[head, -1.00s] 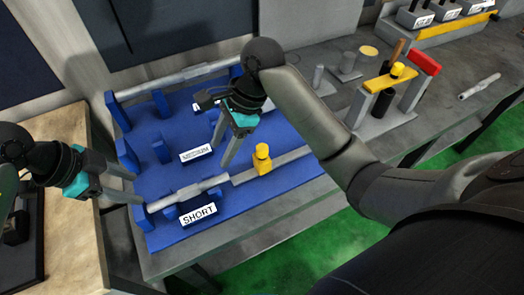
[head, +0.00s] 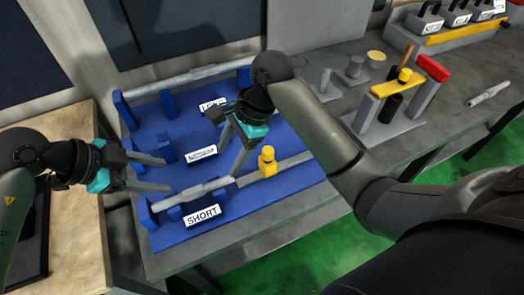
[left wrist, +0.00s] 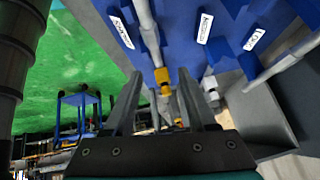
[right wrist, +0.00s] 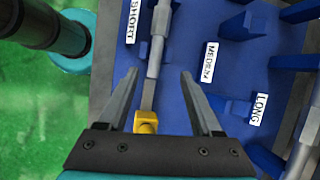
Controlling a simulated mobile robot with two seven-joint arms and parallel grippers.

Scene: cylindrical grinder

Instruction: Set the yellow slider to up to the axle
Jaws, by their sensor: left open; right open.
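The yellow slider (head: 267,160) stands on a grey rail (head: 290,162) at the front of the blue rack. It also shows in the right wrist view (right wrist: 146,122) and the left wrist view (left wrist: 162,78). A grey stepped axle (head: 190,193) lies in the SHORT row, to the left of the slider with bare rail between them. My right gripper (head: 236,168) is open and empty, above the rail between axle and slider. My left gripper (head: 169,173) is open at the rack's left edge, near the axle's left end; whether it touches is unclear.
The blue rack (head: 235,212) has rows labelled SHORT, MEDIUM and LONG. A long axle (head: 185,78) lies in the back row. To the right stand a grey stand with a yellow bar (head: 398,84), a red block (head: 433,68) and a loose axle (head: 488,94).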

